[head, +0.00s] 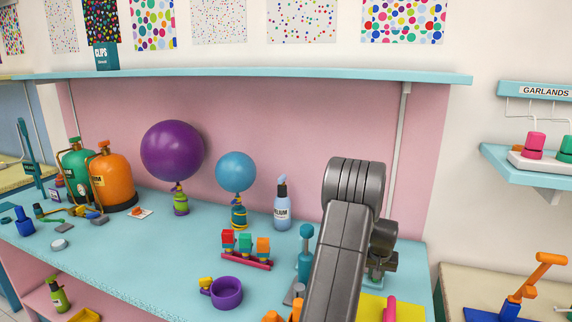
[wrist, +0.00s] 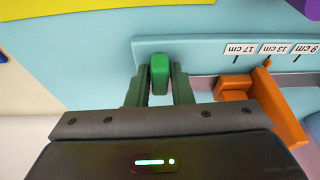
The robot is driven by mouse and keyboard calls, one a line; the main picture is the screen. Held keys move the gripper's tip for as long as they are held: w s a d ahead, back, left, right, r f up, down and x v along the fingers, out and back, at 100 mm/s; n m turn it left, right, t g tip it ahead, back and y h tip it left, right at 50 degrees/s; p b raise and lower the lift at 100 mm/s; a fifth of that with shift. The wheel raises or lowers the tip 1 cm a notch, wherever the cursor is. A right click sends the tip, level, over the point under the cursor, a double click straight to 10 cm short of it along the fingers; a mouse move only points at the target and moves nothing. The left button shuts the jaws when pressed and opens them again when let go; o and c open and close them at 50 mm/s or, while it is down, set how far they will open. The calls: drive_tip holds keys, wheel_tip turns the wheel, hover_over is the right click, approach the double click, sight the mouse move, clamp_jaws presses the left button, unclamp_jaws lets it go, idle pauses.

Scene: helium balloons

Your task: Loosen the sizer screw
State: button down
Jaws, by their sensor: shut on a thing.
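A green screw knob (wrist: 158,70) is between the two fingertips of my gripper (wrist: 159,86) in the wrist view, and the gripper is shut on it. The knob is at the edge of the pale blue sizer board (wrist: 180,48), which bears white labels reading 17 cm, 13 cm and 9 cm. An orange slider (wrist: 236,88) sits on the grey rail right of the knob. In the head view my own grey arm covers my gripper and the screw.
A purple balloon (head: 172,150) and a blue balloon (head: 236,172) stand at the back of the blue bench. A purple cup (head: 227,293), a rack of coloured clips (head: 246,262) and a teal upright tool (head: 305,255) are left of my arm. A yellow sheet (head: 405,308) is to its right.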

drive_tip(key=c, duration=1.2)
unclamp_jaws()
drive_tip(key=shift+r, duration=0.1)
drive_tip(key=shift+p+v, duration=1.1)
drive_tip(key=shift+v, duration=1.85)
drive_tip(key=shift+s, duration=0.1)
drive_tip(key=b+x, duration=0.2)
drive_tip(key=x, duration=0.4)
drive_tip(key=shift+m+h, duration=0.4)
drive_tip(key=shift+m, duration=0.9)
